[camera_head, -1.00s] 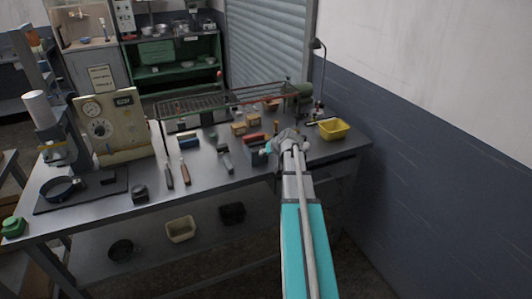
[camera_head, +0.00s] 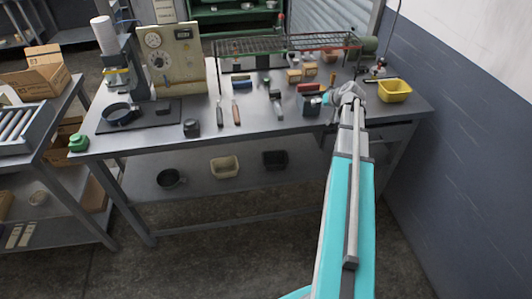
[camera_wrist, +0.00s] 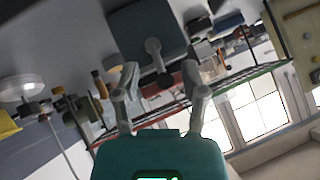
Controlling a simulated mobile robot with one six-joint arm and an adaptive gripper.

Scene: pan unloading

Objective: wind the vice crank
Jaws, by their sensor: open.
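The vice is a dark blue-grey block (camera_wrist: 148,28) at the top of the wrist view, which looks upside down. Its crank (camera_wrist: 152,46) faces me, with an arm leading to a dark round knob (camera_wrist: 165,80). My gripper (camera_wrist: 160,67) is open and empty, with one finger on each side of the crank's knob in the picture. I cannot tell how near the fingers are in depth. In the head view the vice (camera_head: 308,103) is small on the bench, just left of my gripper's end. My fingers and the crank are not clear there.
The metal bench (camera_head: 255,133) carries a wire rack (camera_head: 255,45) behind the vice and a yellow bin (camera_head: 394,91) to the right. A hammer (camera_head: 277,104) and other hand tools lie left of the vice. A wall stands close on the right.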

